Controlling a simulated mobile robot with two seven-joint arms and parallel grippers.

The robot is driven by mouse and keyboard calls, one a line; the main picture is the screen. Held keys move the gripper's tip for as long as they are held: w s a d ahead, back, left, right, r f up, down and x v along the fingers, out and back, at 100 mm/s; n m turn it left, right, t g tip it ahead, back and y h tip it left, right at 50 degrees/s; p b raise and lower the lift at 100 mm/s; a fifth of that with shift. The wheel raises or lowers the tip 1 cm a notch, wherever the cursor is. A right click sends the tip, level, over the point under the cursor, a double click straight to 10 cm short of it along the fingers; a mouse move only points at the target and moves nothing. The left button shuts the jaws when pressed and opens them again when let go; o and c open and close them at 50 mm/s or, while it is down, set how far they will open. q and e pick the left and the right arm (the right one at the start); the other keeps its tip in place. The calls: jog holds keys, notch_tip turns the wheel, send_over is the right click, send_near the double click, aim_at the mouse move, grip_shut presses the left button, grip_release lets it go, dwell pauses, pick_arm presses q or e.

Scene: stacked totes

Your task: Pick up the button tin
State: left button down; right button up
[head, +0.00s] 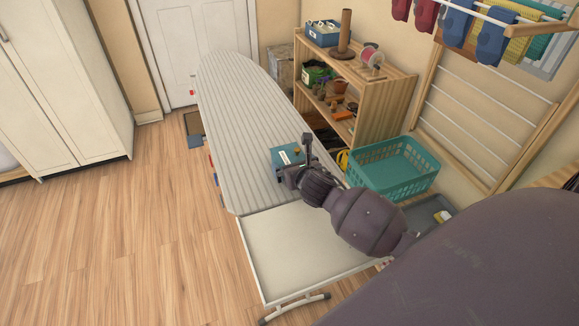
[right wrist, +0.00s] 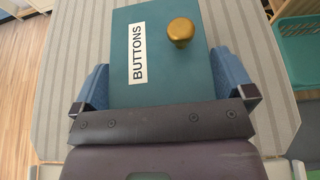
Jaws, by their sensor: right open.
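The button tin (head: 287,157) is a teal box with a white label on the striped ironing board (head: 240,110). In the right wrist view the tin (right wrist: 165,45) shows the word BUTTONS and a round brass knob (right wrist: 181,31) on its top. My right gripper (head: 291,172) is at the near side of the tin. In the right wrist view its blue fingers (right wrist: 165,85) are apart, one on each side of the tin's near part. I cannot tell whether they touch it. My left gripper is not in view.
A teal laundry basket (head: 393,167) stands right of the board. A wooden shelf (head: 385,95) with spools and pots is behind it. A drying rack (head: 490,110) hangs on the right wall. A white tray-like board end (head: 305,250) is near me. The floor at left is clear.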

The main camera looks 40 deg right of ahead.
jog(key=c, duration=0.7)
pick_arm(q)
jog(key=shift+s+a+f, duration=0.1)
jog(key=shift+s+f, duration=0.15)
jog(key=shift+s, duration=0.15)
pick_arm(e)
jog(key=shift+c, duration=0.3)
jog(key=shift+r, duration=0.1)
